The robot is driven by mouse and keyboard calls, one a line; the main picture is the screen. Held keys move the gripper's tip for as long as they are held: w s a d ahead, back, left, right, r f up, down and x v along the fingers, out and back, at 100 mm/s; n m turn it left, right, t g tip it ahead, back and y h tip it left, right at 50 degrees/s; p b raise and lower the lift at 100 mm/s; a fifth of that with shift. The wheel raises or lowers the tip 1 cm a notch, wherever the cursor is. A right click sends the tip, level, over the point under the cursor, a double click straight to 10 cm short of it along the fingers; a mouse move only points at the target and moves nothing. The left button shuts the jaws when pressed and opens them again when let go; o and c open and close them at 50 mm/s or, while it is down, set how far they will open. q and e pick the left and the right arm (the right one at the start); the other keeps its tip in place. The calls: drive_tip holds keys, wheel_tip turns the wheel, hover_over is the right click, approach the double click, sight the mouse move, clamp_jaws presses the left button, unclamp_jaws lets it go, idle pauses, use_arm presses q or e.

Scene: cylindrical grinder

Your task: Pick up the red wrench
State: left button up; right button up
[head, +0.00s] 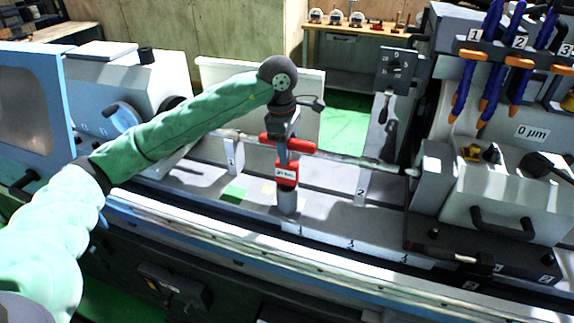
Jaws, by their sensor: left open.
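A red piece with rounded ends (302,146) lies crosswise near the centre of the head view, at the height of the long metal bar over the machine bed. It is the best match for the red wrench, but its full shape is partly hidden by my gripper. Just below it is a red block with a small label (287,173), on a grey post (287,202). My left gripper (284,146) points down from above at the red piece, with its jaws open. I cannot tell whether they touch it. My right gripper is not in view.
The long bar (350,160) runs across the bed to the right-hand machine head (432,178). White plates marked 1 (232,157) and 2 (361,188) stand beside it. A bench (345,33) with small gauges stands behind.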

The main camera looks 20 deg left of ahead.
use_arm(q)
clamp_jaws()
drive_tip(key=shift+r, duration=0.15)
